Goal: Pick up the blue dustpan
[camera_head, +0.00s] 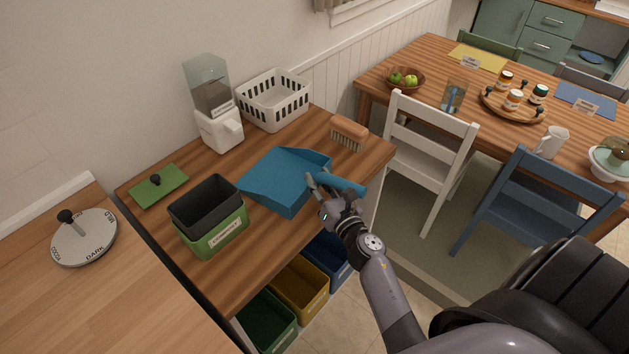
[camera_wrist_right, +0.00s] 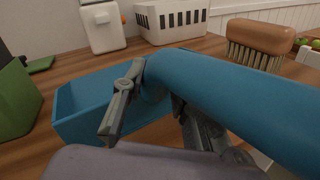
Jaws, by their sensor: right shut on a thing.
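The blue dustpan (camera_head: 285,180) lies on the wooden counter, its pan toward the left and its round handle (camera_head: 342,183) toward the front right. My right gripper (camera_head: 328,190) is at the handle, shut on it. In the right wrist view the blue handle (camera_wrist_right: 230,95) crosses close in front of the camera between the fingers (camera_wrist_right: 155,105), and the pan (camera_wrist_right: 80,105) shows behind at the left. The pan seems to rest on or just above the counter; I cannot tell which. My left gripper is not in view.
A green compost bin (camera_head: 214,237) stands left of the dustpan. A brush (camera_head: 349,133), a white basket (camera_head: 273,99) and a white dispenser (camera_head: 217,125) stand behind it. Open coloured bins (camera_head: 298,290) are below the counter edge. A white chair (camera_head: 430,150) is at the right.

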